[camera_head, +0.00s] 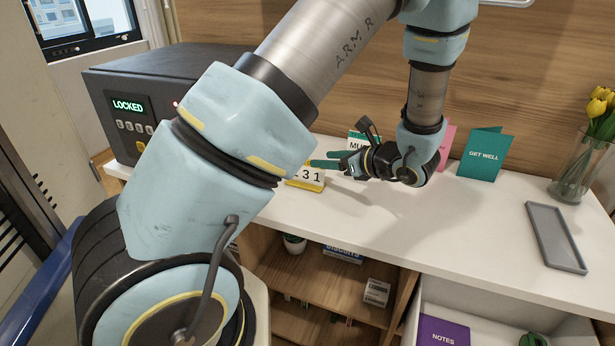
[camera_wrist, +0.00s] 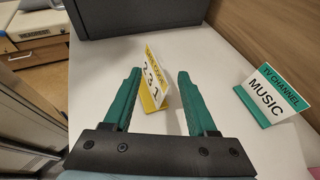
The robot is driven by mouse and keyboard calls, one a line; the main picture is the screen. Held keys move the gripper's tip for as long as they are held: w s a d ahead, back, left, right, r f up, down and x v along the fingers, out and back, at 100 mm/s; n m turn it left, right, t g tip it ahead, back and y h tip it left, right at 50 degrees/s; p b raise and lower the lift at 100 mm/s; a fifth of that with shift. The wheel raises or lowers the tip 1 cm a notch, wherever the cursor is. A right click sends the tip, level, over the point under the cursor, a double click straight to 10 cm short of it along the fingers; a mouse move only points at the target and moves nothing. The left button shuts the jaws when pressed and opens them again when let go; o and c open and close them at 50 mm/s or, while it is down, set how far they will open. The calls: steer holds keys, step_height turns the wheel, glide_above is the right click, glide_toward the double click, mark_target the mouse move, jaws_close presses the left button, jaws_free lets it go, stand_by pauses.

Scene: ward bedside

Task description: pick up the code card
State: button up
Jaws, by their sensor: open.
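The code card (camera_head: 308,180) is a small white and yellow standing card on the white top, with digits ending in 31 in the head view. In the wrist view the code card (camera_wrist: 155,80) reads 231 and shows between my two teal fingers, nearer the left one. My gripper (camera_head: 322,159) is open and empty, pointing left above the top; its fingers show on either side of the card in the wrist view (camera_wrist: 159,73). I cannot tell whether a finger touches the card. My arm partly covers the card's left side in the head view.
A dark safe (camera_head: 150,85) marked LOCKED stands at the left. A TV channel MUSIC card (camera_wrist: 271,97) stands right of my gripper. A green GET WELL card (camera_head: 481,155), a grey tray (camera_head: 556,238) and a tulip vase (camera_head: 578,165) are further right. The front middle top is clear.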

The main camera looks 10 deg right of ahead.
mark_target(306, 173)
steer(key=p+x, duration=0.1)
steer(key=x, duration=0.4)
steer(key=shift+s+a+f, duration=0.1)
steer(key=shift+a+f, duration=0.05)
steer(key=shift+f, duration=0.05)
jaws_close()
stand_by(1.2)
